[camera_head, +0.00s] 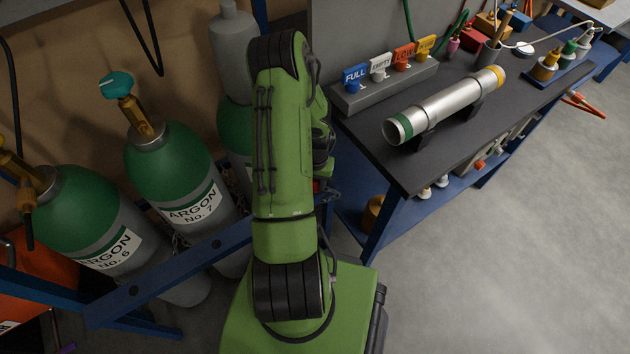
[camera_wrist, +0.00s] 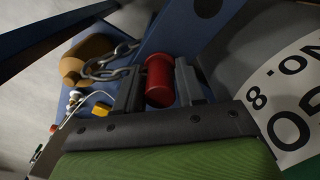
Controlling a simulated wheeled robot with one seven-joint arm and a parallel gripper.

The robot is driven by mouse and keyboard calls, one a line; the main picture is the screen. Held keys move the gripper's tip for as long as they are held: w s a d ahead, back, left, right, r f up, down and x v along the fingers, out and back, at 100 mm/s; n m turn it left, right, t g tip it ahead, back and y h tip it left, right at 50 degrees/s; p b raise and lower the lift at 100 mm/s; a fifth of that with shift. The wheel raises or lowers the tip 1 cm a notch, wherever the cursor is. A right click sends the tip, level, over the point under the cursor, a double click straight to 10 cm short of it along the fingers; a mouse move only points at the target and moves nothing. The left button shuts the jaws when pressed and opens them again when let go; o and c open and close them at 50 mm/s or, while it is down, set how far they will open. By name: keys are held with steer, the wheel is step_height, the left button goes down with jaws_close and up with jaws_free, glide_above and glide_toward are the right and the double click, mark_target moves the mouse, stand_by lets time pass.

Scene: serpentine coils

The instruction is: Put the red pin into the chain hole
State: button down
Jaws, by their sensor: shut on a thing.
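In the wrist view, the red pin (camera_wrist: 159,82) is between the two dark fingers of my gripper (camera_wrist: 158,88), which is shut on it. A grey metal chain (camera_wrist: 106,70) lies just left of the pin, with large links; I cannot tell whether pin and chain touch. A blue bar (camera_wrist: 176,32) with a dark round spot (camera_wrist: 207,5) is beyond the pin. I cannot make out which opening is the chain hole. In the head view my green arm hides most of the gripper and the chain.
A grey gas cylinder with a "No. 8" label (camera_wrist: 290,95) stands close on the right in the wrist view. In the head view, argon cylinders (camera_head: 168,160) stand behind a blue rail (camera_head: 180,270). A dark-topped bench (camera_head: 440,165) is to the right; open floor (camera_head: 520,260) lies in front.

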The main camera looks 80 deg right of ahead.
steer(key=c, duration=0.6)
jaws_free()
steer(key=shift+f, duration=0.1)
step_height(320, 180, up, 16)
steer(key=p, duration=0.4)
steer(key=shift+f+p, duration=0.15)
steer(key=shift+p, duration=0.25)
